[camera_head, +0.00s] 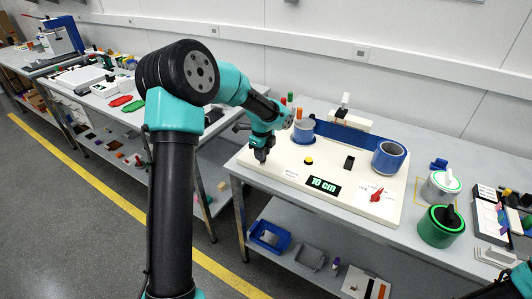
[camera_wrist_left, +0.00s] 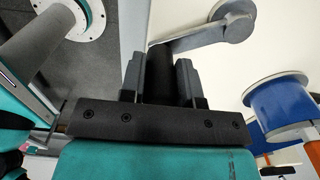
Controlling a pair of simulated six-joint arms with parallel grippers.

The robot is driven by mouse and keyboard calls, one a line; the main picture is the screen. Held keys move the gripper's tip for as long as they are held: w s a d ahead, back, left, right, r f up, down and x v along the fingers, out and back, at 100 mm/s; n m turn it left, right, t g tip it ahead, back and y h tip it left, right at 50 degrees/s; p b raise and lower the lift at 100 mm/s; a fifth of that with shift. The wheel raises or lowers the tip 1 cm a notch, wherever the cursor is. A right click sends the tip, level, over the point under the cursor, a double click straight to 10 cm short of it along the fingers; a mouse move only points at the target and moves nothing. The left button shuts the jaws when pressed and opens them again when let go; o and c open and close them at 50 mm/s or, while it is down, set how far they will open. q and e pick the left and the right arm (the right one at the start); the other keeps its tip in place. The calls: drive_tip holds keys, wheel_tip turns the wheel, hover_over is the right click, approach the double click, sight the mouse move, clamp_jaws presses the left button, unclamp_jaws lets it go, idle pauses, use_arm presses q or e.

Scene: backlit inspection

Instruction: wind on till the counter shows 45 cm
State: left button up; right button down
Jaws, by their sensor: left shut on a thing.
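The winding machine has a cream base (camera_head: 318,212) on the bench. Its counter (camera_head: 324,185) reads 10 cm. A blue band (camera_head: 343,137) runs between a left reel (camera_head: 303,130) and a large blue roll (camera_head: 388,158) at right. My left gripper (camera_head: 262,155) is at the base's left end. In the left wrist view my left gripper (camera_wrist_left: 160,80) is shut on the dark crank handle (camera_wrist_left: 160,62), at the end of a grey crank arm (camera_wrist_left: 205,36). A blue-wound reel (camera_wrist_left: 277,107) stands beside it. My right gripper does not show, only part of my right arm at bottom right.
The base carries a yellow button (camera_head: 309,161), a black switch (camera_head: 349,163) and a red knob (camera_head: 377,195). Green-rimmed (camera_head: 441,226) and white (camera_head: 440,187) canisters stand right of it. Bins (camera_head: 269,237) lie on the lower shelf.

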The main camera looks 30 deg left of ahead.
use_arm(q)
drive_tip(key=shift+s+a, duration=0.35)
drive_tip(key=shift+a, duration=0.45)
drive_tip(key=shift+a+r, duration=0.1)
drive_tip(key=shift+a, duration=0.05)
drive_tip(key=shift+s+a, duration=0.2)
drive_tip(key=shift+a, duration=1.3)
drive_tip(key=shift+w+a, duration=0.15)
drive_tip(key=shift+a, duration=0.45)
drive_tip(key=shift+w+a, duration=0.15)
drive_tip(key=shift+a, duration=0.45)
drive_tip(key=shift+w+a, duration=0.15)
drive_tip(key=shift+a, duration=0.2)
